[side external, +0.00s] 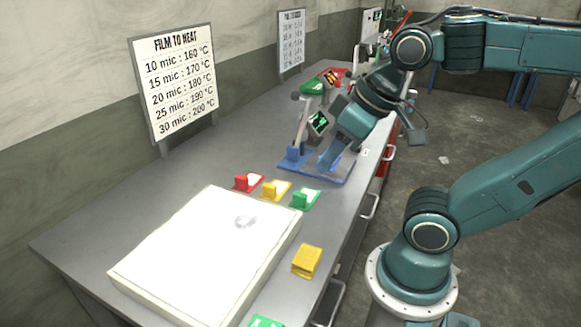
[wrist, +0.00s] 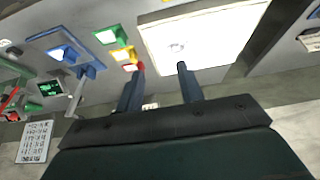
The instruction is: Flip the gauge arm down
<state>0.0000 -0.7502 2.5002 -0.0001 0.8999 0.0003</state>
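The gauge has a blue base plate (side external: 340,172) on the bench, with a small blue block at its left end. Its grey gauge arm (side external: 301,130) stands up from that block, nearly upright. A dark display with green digits (side external: 319,122) is beside the arm. In the wrist view, the gauge arm (wrist: 76,97) and the blue base (wrist: 48,42) are left of my fingers. My gripper (wrist: 160,67) is open, with nothing between its fingers. In the side view, my wrist hangs over the right of the base and partly covers it; the fingertips are hard to make out.
Red (side external: 246,182), yellow (side external: 275,190) and green (side external: 304,199) small blocks stand in front of the gauge. A large white slab (side external: 205,255) and a yellow block (side external: 307,261) are nearer. A green-and-red device (side external: 318,86) is behind. A temperature sign (side external: 178,82) stands at the back left.

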